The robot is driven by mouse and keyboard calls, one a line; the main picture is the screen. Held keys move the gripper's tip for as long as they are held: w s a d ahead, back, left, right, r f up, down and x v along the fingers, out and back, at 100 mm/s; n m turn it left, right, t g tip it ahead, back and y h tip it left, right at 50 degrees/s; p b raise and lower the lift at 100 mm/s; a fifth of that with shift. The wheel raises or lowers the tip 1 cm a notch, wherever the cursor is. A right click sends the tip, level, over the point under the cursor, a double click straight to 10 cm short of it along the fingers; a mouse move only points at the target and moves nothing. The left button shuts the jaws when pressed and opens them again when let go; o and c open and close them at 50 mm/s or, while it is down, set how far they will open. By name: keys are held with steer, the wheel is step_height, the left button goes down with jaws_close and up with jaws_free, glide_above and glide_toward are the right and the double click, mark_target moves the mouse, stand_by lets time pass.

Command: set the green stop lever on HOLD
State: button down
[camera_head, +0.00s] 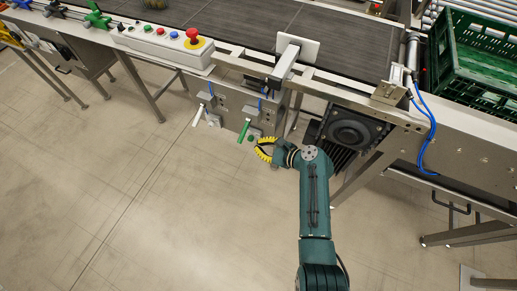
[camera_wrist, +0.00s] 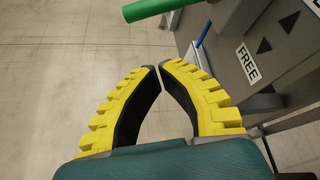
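The green stop lever (camera_head: 244,130) sticks out from the metal panel under the conveyor's front edge. In the wrist view its green handle (camera_wrist: 147,8) crosses the top edge, just beyond my fingertips; much of it is out of frame. My gripper (camera_head: 259,146) is close beside the lever, below and right of it in the head view. In the wrist view my two yellow-ribbed fingers (camera_wrist: 160,67) curve together, tips almost touching, with nothing between them. A FREE label (camera_wrist: 247,64) with arrows shows on the panel; no HOLD label is readable.
A white lever (camera_head: 197,115) hangs left of the green one. A dark motor (camera_head: 350,132) sits right of my gripper under the conveyor. A button box with a red emergency stop (camera_head: 192,36) is above, and a green crate (camera_head: 470,75) stands at right. The floor in front is clear.

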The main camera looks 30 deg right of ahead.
steer(key=b+x, duration=0.5)
steer(key=x, duration=0.3)
steer(key=shift+s+a+r+p, duration=0.1)
steer(key=shift+s+r+p, duration=0.25)
steer(key=shift+r, duration=0.3)
steer(key=shift+s+a+r+p, duration=0.15)
steer(key=shift+s+r+p, duration=0.2)
steer(key=shift+r, duration=0.3)
steer(key=shift+s+a+r+p, duration=0.1)
steer(key=shift+s+r+p, duration=0.25)
steer(key=shift+r, duration=0.25)
